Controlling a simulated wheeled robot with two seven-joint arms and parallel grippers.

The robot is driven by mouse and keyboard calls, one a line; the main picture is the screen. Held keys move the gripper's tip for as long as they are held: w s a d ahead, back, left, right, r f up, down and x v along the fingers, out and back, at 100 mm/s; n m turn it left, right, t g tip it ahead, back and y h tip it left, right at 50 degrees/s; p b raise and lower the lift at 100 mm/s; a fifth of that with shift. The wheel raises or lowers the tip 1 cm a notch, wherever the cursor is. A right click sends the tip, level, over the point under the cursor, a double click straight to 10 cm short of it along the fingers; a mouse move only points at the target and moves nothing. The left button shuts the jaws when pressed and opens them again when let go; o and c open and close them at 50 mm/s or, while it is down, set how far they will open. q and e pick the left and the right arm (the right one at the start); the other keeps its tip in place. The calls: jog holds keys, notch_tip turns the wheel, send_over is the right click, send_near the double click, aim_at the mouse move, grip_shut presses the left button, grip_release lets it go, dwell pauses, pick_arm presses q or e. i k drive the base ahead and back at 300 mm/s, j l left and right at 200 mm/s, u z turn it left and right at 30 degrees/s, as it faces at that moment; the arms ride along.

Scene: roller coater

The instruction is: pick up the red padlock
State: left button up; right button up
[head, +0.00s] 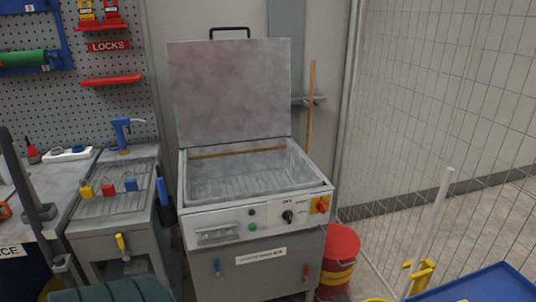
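The red padlock (108,189) sits on the grey ribbed top of the small side table (132,204), left of the open machine. Nothing touches or covers the red padlock from this view. Neither of my grippers shows in the head view.
A blue-handled tool (122,133) stands behind the padlocks. The open grey machine (255,215) is to the right. A dark tube frame (22,180) stands at the left, and a red bin (341,250) and blue tray (480,287) at the right.

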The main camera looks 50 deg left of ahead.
aim_at(108, 190)
jog(key=u, duration=2.75)
